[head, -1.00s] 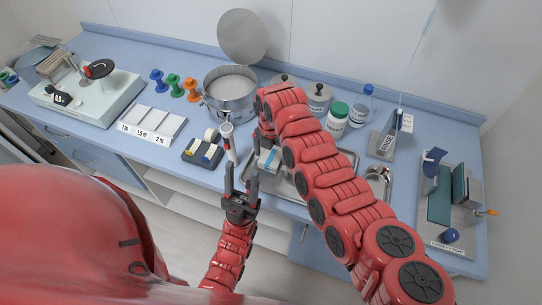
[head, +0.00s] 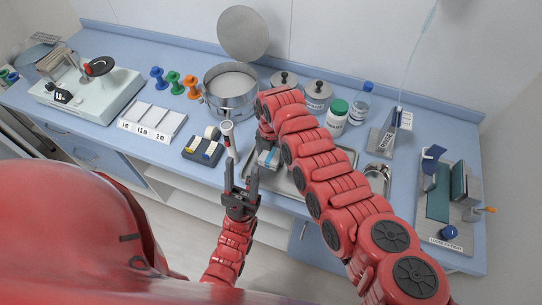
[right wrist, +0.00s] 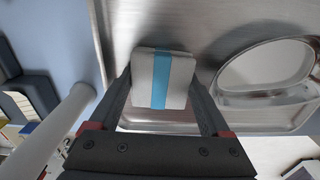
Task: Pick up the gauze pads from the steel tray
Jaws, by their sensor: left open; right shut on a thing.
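The gauze pads (right wrist: 148,72) are a white block with a blue band, between the fingers of my right gripper (right wrist: 163,88) in the right wrist view. That gripper is shut on them. In the head view the gauze pads (head: 267,158) show just left of my right arm, which hides most of the right gripper. The steel tray (head: 345,157) lies under that arm and is partly hidden; it also shows in the right wrist view (right wrist: 210,22). I cannot tell whether the pads touch the tray. My left gripper (head: 241,174) is open and empty at the counter's front edge.
A steel kidney dish (head: 378,178) sits right of my right arm. A white upright tube (head: 229,138) stands close to my left gripper. A dark tape holder (head: 203,149), a steel drum (head: 230,98), lidded jars and a green-capped bottle (head: 337,116) crowd around.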

